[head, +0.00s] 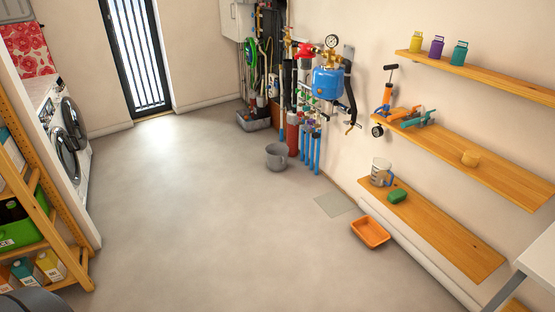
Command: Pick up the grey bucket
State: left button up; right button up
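The grey bucket (277,157) stands upright on the floor near the middle of the head view. It is just left of the blue vertical pipes below the pressure manifold. Its opening faces up, and I cannot tell what is inside. Neither of my grippers shows in the head view.
Open floor (190,215) lies in front of the bucket. A red cylinder (292,135) and the blue tank (327,83) are close by it. An orange tray (370,231) lies on the floor at the right, below wooden shelves (440,228). A wooden rack (40,200) stands at the left.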

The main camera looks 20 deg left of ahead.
aim_at(276, 154)
jog(key=i+j+u, duration=1.1)
jog(key=i, duration=0.35)
jog(key=i+u, duration=0.4)
jog(key=i, duration=0.15)
jog(key=i+j+z, duration=0.1)
jog(key=i+z, duration=0.35)
jog(key=i+j+z, duration=0.5)
jog(key=i, duration=0.15)
jog(key=i+j+z, duration=0.45)
jog(key=i+l, duration=0.05)
